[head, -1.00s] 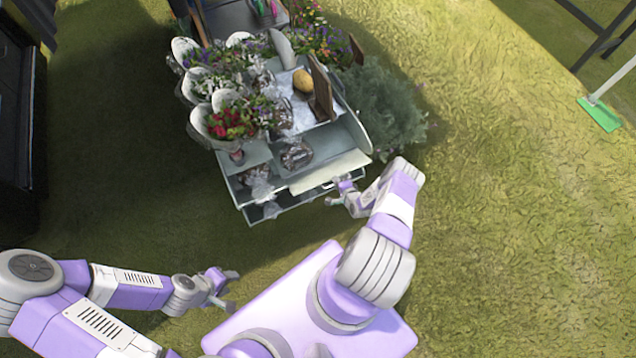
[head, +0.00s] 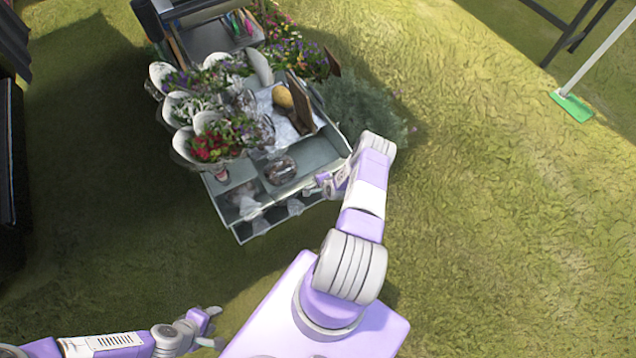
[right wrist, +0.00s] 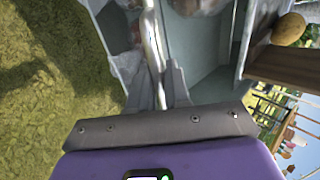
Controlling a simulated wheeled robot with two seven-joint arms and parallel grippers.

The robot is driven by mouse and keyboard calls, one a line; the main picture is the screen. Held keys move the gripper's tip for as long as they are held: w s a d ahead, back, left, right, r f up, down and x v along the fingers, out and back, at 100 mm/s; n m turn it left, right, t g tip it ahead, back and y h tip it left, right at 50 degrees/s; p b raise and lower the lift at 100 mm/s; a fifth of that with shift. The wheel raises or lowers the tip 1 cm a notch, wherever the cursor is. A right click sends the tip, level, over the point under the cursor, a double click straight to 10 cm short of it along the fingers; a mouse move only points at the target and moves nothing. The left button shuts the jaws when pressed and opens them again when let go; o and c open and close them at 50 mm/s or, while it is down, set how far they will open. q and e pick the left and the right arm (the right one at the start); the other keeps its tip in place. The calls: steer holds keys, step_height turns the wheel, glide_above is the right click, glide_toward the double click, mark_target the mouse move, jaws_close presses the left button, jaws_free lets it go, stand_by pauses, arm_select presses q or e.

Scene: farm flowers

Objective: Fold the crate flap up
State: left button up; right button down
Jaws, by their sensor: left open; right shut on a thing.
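The grey crate (head: 240,228) stands on the grass, filled with flower pots and other goods. Its front flap (right wrist: 153,45) shows in the right wrist view as a narrow pale strip, seen almost edge-on, running up from between my right fingers. My right gripper (head: 325,186) is at the crate's front right corner, shut on the flap's edge; its fingers also show in the right wrist view (right wrist: 158,92). In the head view the flap is thin and partly hidden by the gripper. My left gripper (head: 212,327) is open and empty, low at the left, away from the crate.
Bouquets in white wraps (head: 212,148) crowd the crate's left side. A yellow-brown round item (head: 282,97) and a wooden board (head: 300,100) are towards its back right. A bushy plant (head: 365,110) stands at the right. Grass is open in front and to the right.

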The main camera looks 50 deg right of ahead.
steer(key=shift+w+d+r, duration=0.1)
steer(key=shift+w, duration=0.1)
steer(key=c, duration=1.3)
jaws_free()
steer(key=shift+s, duration=0.1)
steer(key=p+v, duration=0.2)
steer(key=v, duration=0.5)
steer(key=shift+s+r+p, duration=0.1)
steer(key=shift+r+p, duration=0.1)
steer(key=shift+p, duration=0.1)
